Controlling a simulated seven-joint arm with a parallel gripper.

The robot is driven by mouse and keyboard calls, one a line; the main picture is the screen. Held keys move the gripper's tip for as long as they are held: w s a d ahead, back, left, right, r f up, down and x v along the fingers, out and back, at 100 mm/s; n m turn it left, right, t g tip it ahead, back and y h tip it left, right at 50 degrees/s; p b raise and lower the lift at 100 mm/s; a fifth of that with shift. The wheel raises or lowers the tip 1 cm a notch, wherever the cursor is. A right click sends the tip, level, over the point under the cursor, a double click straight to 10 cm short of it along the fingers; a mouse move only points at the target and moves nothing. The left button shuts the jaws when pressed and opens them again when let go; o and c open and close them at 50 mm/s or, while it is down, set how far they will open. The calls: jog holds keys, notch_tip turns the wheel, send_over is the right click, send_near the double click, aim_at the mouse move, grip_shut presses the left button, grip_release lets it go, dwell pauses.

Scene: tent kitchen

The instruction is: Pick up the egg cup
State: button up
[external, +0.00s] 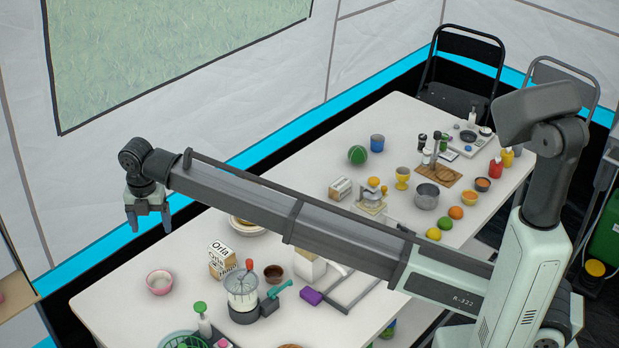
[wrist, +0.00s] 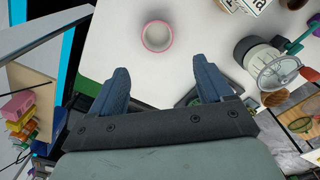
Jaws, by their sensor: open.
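A yellow footed cup (external: 402,175), which looks like the egg cup, stands upright on the white table (external: 330,130) in the external view, in the far half beyond my arm. I do not see it in the wrist view. My gripper (external: 150,222) is open and empty, raised at the left over the table's left end, far from the cup. In the wrist view, the fingers of my gripper (wrist: 161,70) are spread apart with nothing between them.
A pink bowl (external: 160,282) sits near the left end, ahead of my fingers in the wrist view. An Orfi box (external: 222,262) and a blender-like jar (external: 242,290) stand nearby. A metal pot (external: 427,196) and a small appliance (external: 371,196) flank the yellow cup.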

jog(key=w+d+m+y, duration=0.1)
jog(key=w+d+m, duration=0.7)
jog(key=w+d, duration=2.25)
jog(key=m+y, duration=0.2)
jog(key=m, duration=0.8)
send_over(401, 177)
jog(key=w+d, duration=0.2)
jog(key=d, duration=0.2)
notch_tip(401, 177, down, 5)
jog(key=shift+x, duration=7.05)
jog(key=shift+w, duration=0.1)
jog(key=shift+c, duration=0.3)
jog(key=shift+d, duration=0.1)
jog(key=c, duration=1)
